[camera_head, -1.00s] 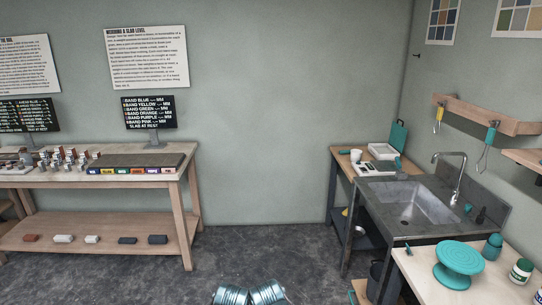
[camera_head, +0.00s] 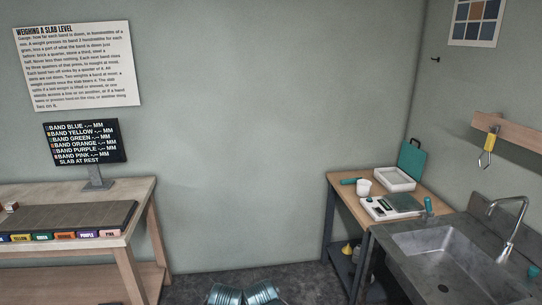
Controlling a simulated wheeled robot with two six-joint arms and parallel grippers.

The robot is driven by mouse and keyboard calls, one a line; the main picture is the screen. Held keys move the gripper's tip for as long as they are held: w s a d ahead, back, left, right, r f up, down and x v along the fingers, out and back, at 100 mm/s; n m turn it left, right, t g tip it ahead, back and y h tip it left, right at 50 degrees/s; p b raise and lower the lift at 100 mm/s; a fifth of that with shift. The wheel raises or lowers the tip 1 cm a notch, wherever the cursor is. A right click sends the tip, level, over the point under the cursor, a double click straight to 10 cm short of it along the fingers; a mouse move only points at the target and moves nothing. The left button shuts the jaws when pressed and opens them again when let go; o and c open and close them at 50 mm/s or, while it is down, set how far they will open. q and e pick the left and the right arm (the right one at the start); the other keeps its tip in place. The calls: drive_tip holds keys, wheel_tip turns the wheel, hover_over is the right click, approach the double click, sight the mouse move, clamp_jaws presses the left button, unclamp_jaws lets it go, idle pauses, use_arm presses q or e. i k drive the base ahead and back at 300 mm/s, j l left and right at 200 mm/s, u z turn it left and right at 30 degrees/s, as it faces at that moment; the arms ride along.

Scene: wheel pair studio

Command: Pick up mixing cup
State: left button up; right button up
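A small white cup (camera_head: 364,187), which looks like the mixing cup, stands upright on the narrow wooden side table (camera_head: 347,198) against the back wall, left of the sink. It is just behind a white scale (camera_head: 379,208) and left of a white tray (camera_head: 394,179). No gripper is near it. Only two blue-grey metal parts of my own arms show at the bottom edge; neither gripper is in view.
A teal-handled tool (camera_head: 350,181) lies left of the cup, and a teal board (camera_head: 411,159) leans behind the tray. The sink unit (camera_head: 440,248) stands at right. A workbench (camera_head: 140,190) is at left. The floor between is clear.

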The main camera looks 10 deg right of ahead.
sight(363, 188)
drive_tip(key=i+j+z, duration=0.1)
drive_tip(key=i+z, duration=0.3)
drive_tip(key=i+j+z, duration=0.2)
drive_tip(key=i+z, duration=0.2)
drive_tip(key=i+j+z, duration=0.25)
drive_tip(key=z, duration=0.15)
drive_tip(key=i+j+z, duration=0.25)
drive_tip(key=j+z, duration=0.15)
drive_tip(key=i+j+z, duration=0.2)
drive_tip(key=j+z, duration=0.25)
drive_tip(key=i+j+z, duration=0.1)
drive_tip(key=j+z, duration=0.3)
drive_tip(key=j, duration=0.2)
drive_tip(key=j+z, duration=0.4)
drive_tip(key=j, duration=0.15)
drive_tip(key=j+z, duration=0.4)
drive_tip(key=j, duration=0.45)
drive_tip(key=k+j+z, duration=0.15)
drive_tip(key=j, duration=0.15)
